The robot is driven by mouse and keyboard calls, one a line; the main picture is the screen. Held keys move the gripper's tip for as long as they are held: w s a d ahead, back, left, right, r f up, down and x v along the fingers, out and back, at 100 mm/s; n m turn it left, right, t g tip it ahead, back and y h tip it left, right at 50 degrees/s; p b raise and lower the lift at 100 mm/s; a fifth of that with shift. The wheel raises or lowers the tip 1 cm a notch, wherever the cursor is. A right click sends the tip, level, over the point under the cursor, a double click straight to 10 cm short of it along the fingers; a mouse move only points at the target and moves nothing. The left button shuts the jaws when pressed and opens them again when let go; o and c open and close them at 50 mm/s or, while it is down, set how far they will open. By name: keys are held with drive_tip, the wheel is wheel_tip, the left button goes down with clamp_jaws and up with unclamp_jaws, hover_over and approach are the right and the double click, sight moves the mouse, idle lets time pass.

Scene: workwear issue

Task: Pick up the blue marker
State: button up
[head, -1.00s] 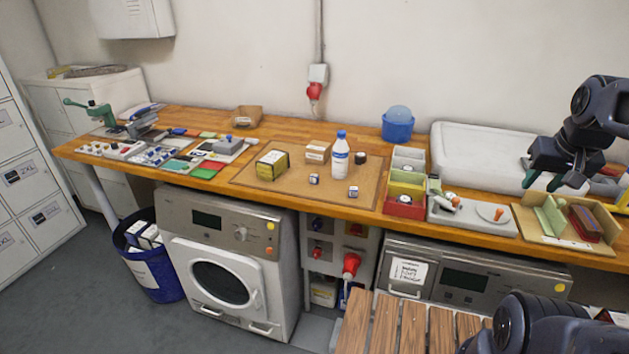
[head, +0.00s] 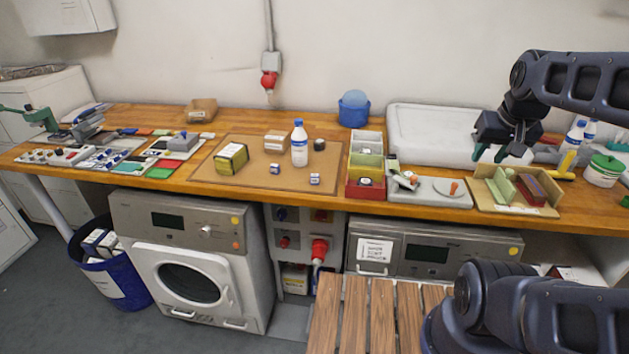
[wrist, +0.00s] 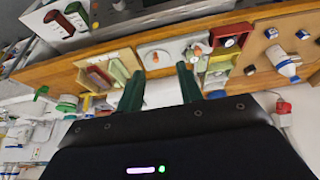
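I cannot make out a blue marker for certain in either view. A small dark blue item (head: 128,131) lies among the coloured pads at the left of the bench, too small to identify. My gripper (head: 490,154) hangs above the right part of the bench, in front of the white bin, far from that item. In the wrist view my gripper (wrist: 160,84) has its two green fingers spread apart with nothing between them.
The wooden bench (head: 330,205) holds a brown mat (head: 255,170) with a white bottle (head: 299,145) and boxes. Stacked trays (head: 365,188), a grey fixture plate (head: 430,192) and a white bin (head: 430,120) stand to the right. A slatted wooden surface (head: 353,315) is in front.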

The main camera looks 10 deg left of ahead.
drive_tip(key=shift+o, duration=0.4)
drive_tip(key=o, duration=0.3)
